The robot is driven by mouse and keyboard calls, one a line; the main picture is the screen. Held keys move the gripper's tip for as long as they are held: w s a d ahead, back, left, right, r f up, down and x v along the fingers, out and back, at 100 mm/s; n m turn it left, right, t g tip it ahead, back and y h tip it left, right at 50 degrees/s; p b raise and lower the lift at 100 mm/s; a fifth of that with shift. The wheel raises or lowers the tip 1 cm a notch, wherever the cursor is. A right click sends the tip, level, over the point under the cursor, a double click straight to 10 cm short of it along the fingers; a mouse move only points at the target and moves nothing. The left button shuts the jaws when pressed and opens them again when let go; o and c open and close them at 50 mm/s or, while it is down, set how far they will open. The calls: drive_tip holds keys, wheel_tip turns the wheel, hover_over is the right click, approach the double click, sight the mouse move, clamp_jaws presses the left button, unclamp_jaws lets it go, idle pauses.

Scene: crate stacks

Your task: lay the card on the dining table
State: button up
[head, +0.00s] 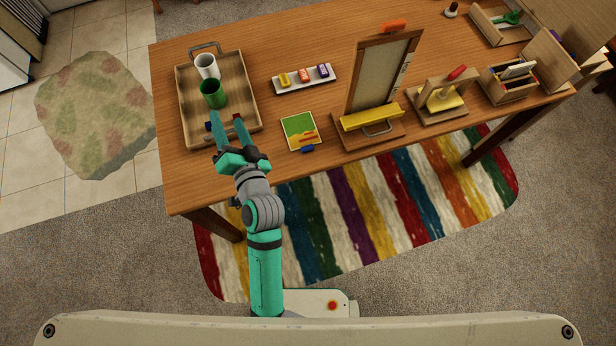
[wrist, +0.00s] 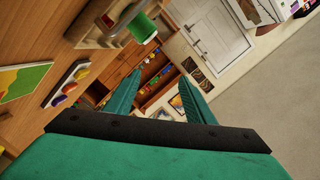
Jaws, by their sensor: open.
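A small card (head: 299,130) with a green, yellow and orange picture lies on the wooden dining table (head: 245,175), near its front edge. It also shows at the left of the wrist view (wrist: 22,80). A small blue piece (head: 307,149) is at the card's lower edge. My gripper (head: 225,120) is open, with nothing seen between its fingers. It is left of the card and apart from it, over the front part of the wooden tray (head: 250,105). My gripper hides part of the tray's front edge.
The tray holds a white cup (head: 206,66) and a green cup (head: 212,93). A white dish with coloured blocks (head: 303,78) lies behind the card. A framed board on a stand (head: 385,70) rises to its right. Bare tabletop lies left of the card.

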drive_tip(key=s+d+f+h, duration=0.3)
drive_tip(key=s+d+f, duration=0.15)
drive_tip(key=s, duration=0.25)
drive_tip(key=s+d+f+h, duration=0.2)
drive_tip(key=s+d+f, duration=0.1)
drive_tip(key=s+d, duration=0.35)
drive_tip(key=s+d+r+n+h, duration=0.1)
drive_tip(key=s+d+n, duration=0.1)
drive_tip(key=s+d, duration=0.2)
drive_tip(key=s+d+n+h, duration=0.1)
drive_tip(key=s+d+n, duration=0.2)
drive_tip(key=s, duration=0.8)
drive_tip(key=shift+s+d+r, duration=0.3)
drive_tip(key=shift+d+r, duration=0.1)
drive_tip(key=shift+d, duration=0.5)
drive_tip(key=c, duration=0.5)
drive_tip(key=shift+o, duration=0.2)
drive_tip(key=shift+w+a+n, duration=0.1)
drive_tip(key=shift+n, duration=0.2)
